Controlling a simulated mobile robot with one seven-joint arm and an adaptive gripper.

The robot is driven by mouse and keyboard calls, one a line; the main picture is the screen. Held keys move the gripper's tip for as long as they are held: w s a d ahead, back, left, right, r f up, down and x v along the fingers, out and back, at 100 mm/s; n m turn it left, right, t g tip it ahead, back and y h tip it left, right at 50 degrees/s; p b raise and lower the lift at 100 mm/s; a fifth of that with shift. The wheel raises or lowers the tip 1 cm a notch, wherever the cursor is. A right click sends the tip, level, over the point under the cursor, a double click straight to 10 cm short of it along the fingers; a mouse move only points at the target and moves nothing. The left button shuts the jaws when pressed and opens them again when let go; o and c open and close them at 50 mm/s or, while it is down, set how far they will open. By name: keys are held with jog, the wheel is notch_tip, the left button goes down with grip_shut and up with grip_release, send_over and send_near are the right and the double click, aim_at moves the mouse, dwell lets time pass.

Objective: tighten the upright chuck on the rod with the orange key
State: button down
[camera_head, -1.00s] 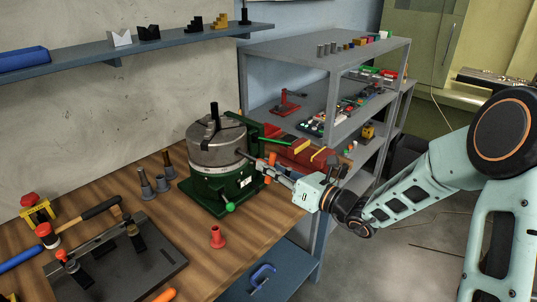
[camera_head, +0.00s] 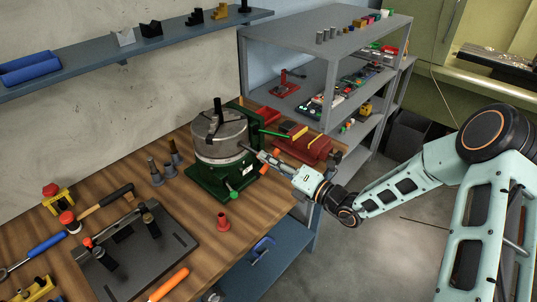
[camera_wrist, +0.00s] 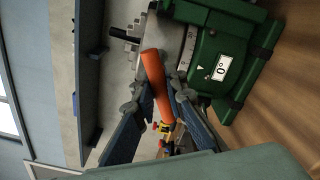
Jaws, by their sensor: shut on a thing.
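The upright grey chuck (camera_head: 219,140) stands on a green rotary base (camera_head: 206,180) on the bench, with a dark rod (camera_head: 217,108) rising from its top. My gripper (camera_wrist: 160,88) is shut on the orange key (camera_wrist: 153,72) at the chuck's right side. In the wrist view the key's orange handle lies between the two fingers, close to the grey chuck (camera_wrist: 160,40) and the green base (camera_wrist: 235,45). I cannot tell whether the key's tip sits in the chuck, since the handle and fingers hide it.
A red vise (camera_head: 312,148) stands just right of the chuck. The base's green-knobbed lever (camera_head: 233,194) and a red cone-like piece (camera_head: 223,221) are in front. Several grey holders (camera_head: 156,172) stand left. A dark fixture plate (camera_head: 170,262) lies at the front left.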

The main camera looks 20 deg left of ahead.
dwell(0.4)
jog(key=v, duration=0.2)
jog(key=shift+s+d+p, duration=0.1)
jog(key=shift+d+p, duration=0.1)
jog(key=shift+p, duration=0.15)
dwell(0.5)
jog(key=n+b, duration=1.6)
jog(key=n, duration=0.2)
